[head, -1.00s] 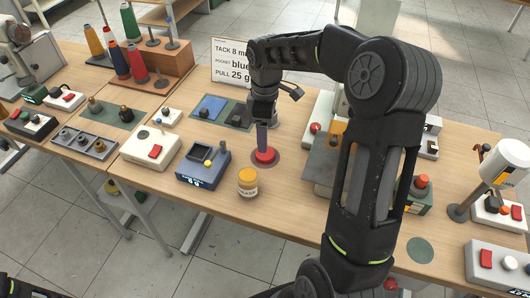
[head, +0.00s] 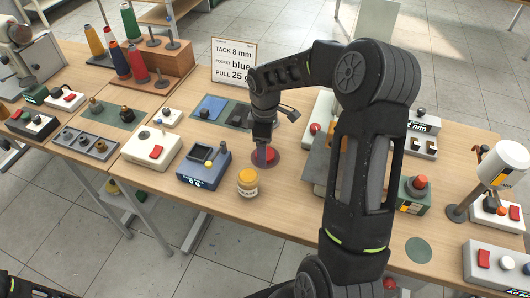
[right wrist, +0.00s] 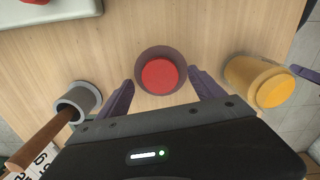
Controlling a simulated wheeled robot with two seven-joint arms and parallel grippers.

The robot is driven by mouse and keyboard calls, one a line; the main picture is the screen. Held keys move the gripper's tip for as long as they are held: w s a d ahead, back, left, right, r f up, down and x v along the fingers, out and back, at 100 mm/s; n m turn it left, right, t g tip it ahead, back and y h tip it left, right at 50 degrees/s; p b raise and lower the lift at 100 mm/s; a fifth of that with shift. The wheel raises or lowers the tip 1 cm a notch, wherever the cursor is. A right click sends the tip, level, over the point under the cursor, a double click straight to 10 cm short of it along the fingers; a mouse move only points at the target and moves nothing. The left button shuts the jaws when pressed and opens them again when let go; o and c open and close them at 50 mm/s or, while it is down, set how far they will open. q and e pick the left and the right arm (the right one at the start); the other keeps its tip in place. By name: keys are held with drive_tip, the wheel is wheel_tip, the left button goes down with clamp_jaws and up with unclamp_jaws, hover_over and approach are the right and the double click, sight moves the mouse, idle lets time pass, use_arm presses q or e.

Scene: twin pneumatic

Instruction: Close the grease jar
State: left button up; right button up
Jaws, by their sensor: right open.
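The grease jar (head: 247,185) stands upright near the bench's front edge, with an amber-yellow top and a pale label. It also shows at the right of the right wrist view (right wrist: 250,72). I cannot tell whether the yellow is a lid or the contents. A red round piece (right wrist: 160,76) sits on a wider dark red disc (right wrist: 143,65), left of the jar in the wrist view. My right gripper (right wrist: 161,78) is open above the red piece, its purple fingers on either side. In the head view, my right gripper (head: 263,150) partly hides it. My left gripper is not in view.
A blue device (head: 203,168) stands left of the jar, and a cream box with a red switch (head: 152,150) beyond it. A sign (head: 234,62) stands behind. A grey cup (right wrist: 78,100) is near the fingers.

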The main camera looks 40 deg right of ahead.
drive_tip(key=shift+f, duration=0.65)
drive_tip(key=c, duration=1.4)
